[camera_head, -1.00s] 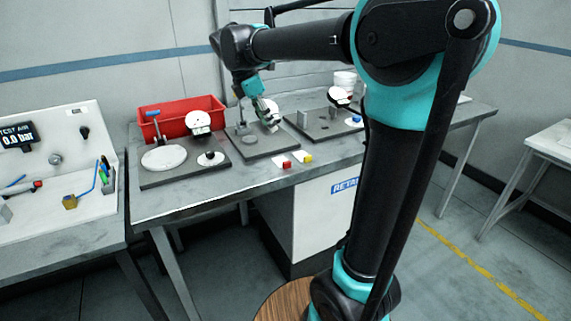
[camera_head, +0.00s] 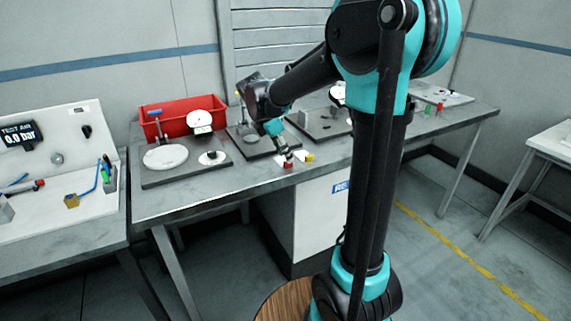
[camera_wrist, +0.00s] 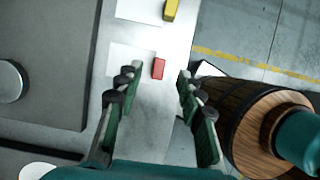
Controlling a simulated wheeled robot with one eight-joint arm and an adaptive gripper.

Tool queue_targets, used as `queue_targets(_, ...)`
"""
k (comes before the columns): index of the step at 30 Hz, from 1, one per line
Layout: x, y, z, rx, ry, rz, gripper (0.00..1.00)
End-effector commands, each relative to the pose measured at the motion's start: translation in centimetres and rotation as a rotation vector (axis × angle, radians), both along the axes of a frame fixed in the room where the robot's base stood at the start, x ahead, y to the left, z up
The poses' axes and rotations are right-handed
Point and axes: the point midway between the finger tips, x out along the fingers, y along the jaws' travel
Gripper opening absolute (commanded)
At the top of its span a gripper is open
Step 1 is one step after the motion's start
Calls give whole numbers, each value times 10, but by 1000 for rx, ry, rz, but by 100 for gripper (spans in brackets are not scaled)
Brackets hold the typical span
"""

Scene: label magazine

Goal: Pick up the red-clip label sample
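The red-clip label sample is a small white label with a red clip (camera_head: 288,165) near the front edge of the grey table. In the wrist view the red clip (camera_wrist: 158,69) lies ahead, between the lines of the two fingers, with its white label (camera_wrist: 128,56) to the left. My gripper (camera_head: 286,152) is just above the red clip in the head view, and hides part of the sample there. In the wrist view my gripper (camera_wrist: 158,78) is open, with nothing between its green-padded fingers. A yellow-clip sample (camera_head: 309,157) lies beside the red one.
The yellow clip (camera_wrist: 171,9) is close by at the top of the wrist view. Dark fixture plates (camera_head: 190,170) with gauges stand behind and left, with a red bin (camera_head: 183,117) at the back. The table edge drops off close in front of the clips.

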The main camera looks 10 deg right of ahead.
Motion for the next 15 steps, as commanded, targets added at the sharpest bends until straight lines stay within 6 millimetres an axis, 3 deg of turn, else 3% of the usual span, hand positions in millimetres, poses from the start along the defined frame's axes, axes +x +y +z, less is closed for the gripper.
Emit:
queue_targets(6, 4, -10, -26, 0, 0, -2, 38)
queue_targets(15, 4, -12, -31, 0, 0, -1, 38)
